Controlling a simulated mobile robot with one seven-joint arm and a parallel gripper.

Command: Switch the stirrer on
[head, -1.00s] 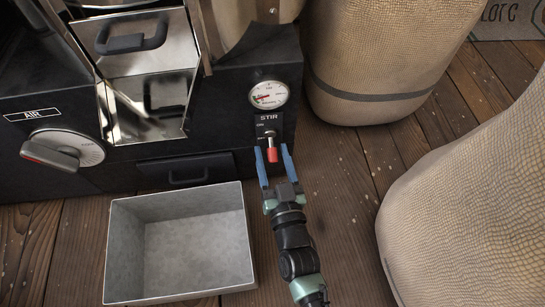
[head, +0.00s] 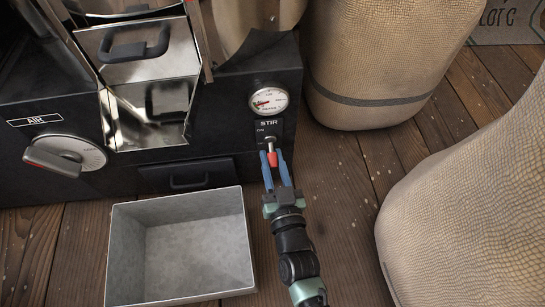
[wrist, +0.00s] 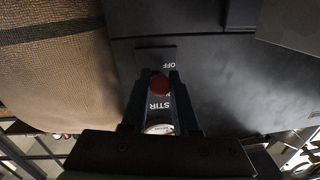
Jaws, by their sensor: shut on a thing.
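The stirrer switch (head: 272,157) is a small lever with a red tip on the black machine front, under the STIR label (head: 269,123). Its red tip also shows in the wrist view (wrist: 159,83). My gripper (head: 272,160) has its blue fingers closed in on the red tip, one on each side. In the wrist view my gripper (wrist: 158,95) has the red tip between its fingertips, near the OFF marking (wrist: 169,65). In the head view the lever appears to point down toward me; the fingers hide part of it.
A round gauge (head: 269,101) sits just above the switch. The AIR dial (head: 64,153) is at the left. An open grey metal bin (head: 126,250) stands on the floor left of my arm. Large burlap sacks (head: 375,60) stand at the right, with bare wooden floor (head: 345,215) between.

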